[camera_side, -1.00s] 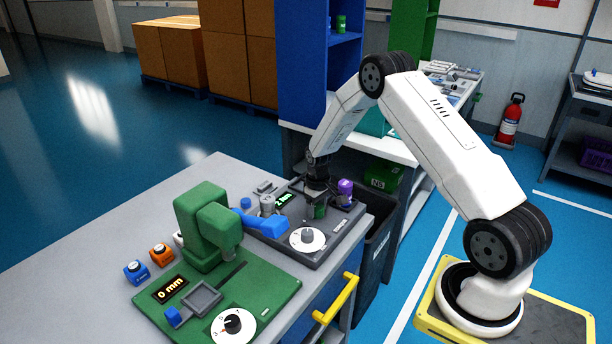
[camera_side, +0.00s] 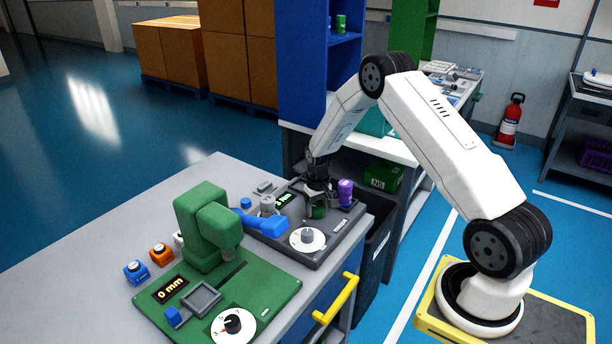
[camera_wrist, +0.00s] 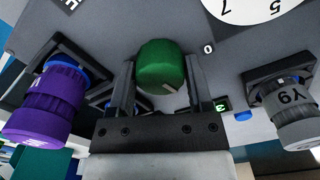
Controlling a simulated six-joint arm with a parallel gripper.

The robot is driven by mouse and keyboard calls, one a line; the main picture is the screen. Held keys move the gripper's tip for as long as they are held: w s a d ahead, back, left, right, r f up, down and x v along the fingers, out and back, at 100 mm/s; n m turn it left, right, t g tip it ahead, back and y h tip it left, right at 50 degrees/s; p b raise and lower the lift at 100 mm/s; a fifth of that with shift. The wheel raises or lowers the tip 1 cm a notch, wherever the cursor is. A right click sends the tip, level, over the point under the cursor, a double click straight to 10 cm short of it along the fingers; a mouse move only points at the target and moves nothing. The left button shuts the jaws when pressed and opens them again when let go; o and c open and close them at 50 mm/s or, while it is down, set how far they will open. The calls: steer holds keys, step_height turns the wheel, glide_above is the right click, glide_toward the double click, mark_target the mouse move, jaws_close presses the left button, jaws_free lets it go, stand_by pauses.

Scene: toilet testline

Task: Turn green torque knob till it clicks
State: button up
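The green torque knob (camera_wrist: 162,66) sits on the dark grey test panel (camera_side: 327,243). In the wrist view my gripper (camera_wrist: 160,85) has one finger on each side of the knob. A narrow gap shows on the left of the knob, and the right finger stands close to it; I cannot tell whether either finger touches. The knob's pale pointer line points down and to the right. In the side view my gripper (camera_side: 318,201) reaches down over the knob (camera_side: 318,212), which the fingers partly hide.
A white dial (camera_side: 307,239) is on the same panel.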

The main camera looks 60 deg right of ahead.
mark_target(317, 208)
steer(key=o, duration=0.3)
steer(key=shift+r, duration=0.15)
steer(key=shift+r, duration=3.8)
steer(key=shift+a+r, duration=0.15)
steer(key=shift+a, duration=0.1)
steer(key=s+a+r+n+t, duration=0.1)
steer(key=s+a+r, duration=0.2)
steer(key=s+a, duration=0.2)
steer(key=s+a+r+n, duration=0.2)
steer(key=s+a, duration=0.4)
steer(key=a, duration=0.3)
steer(key=s+a+r+n+t, duration=0.1)
steer(key=s+a+r+n, duration=0.1)
steer(key=s+a, duration=0.4)
steer(key=shift+a+r+t, duration=0.3)
steer(key=shift+a+r, duration=0.2)
steer(key=shift+r, duration=0.3)
